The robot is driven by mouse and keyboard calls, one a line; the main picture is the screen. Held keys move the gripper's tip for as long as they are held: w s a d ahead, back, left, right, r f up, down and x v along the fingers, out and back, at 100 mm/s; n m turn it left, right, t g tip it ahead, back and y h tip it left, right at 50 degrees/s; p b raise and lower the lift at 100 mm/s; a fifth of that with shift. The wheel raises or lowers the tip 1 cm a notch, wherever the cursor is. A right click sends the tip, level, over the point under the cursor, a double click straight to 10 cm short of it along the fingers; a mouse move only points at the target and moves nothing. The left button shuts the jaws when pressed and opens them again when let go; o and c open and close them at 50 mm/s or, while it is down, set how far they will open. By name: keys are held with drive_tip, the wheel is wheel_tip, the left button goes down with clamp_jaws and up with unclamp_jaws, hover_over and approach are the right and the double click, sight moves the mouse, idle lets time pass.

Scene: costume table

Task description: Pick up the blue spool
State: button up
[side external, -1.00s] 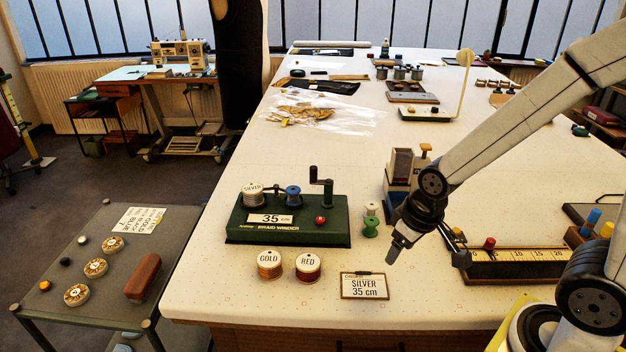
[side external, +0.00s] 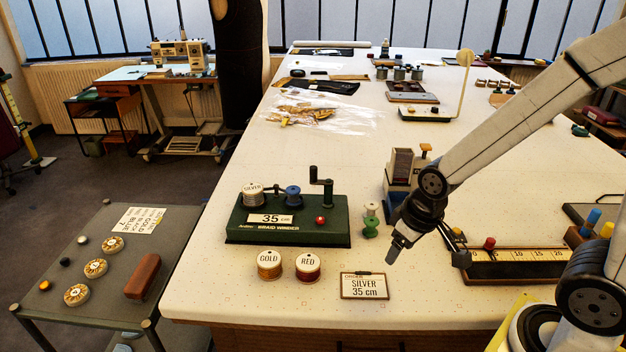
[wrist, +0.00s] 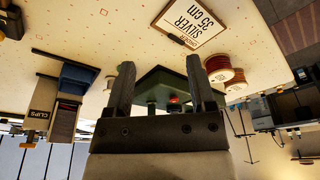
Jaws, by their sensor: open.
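The blue spool (side external: 293,196) stands on top of the green braid winder (side external: 290,228), between the silver spool (side external: 253,193) and the black crank (side external: 322,185). My gripper (side external: 427,257) is open and empty, to the right of the winder and well apart from the blue spool. In the wrist view, my gripper's two fingers (wrist: 160,66) are spread, with part of the green winder (wrist: 157,80) seen between and behind them. I cannot make out the blue spool in the wrist view.
A gold spool (side external: 268,265) and a red spool (side external: 308,266) stand in front of the winder. The order card (side external: 365,287) reads silver, 35 cm. A green spool (side external: 370,229) stands right of the winder. A measuring block (side external: 515,263) lies at the right.

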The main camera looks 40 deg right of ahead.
sight(293, 191)
drive_tip(key=shift+o, duration=0.2)
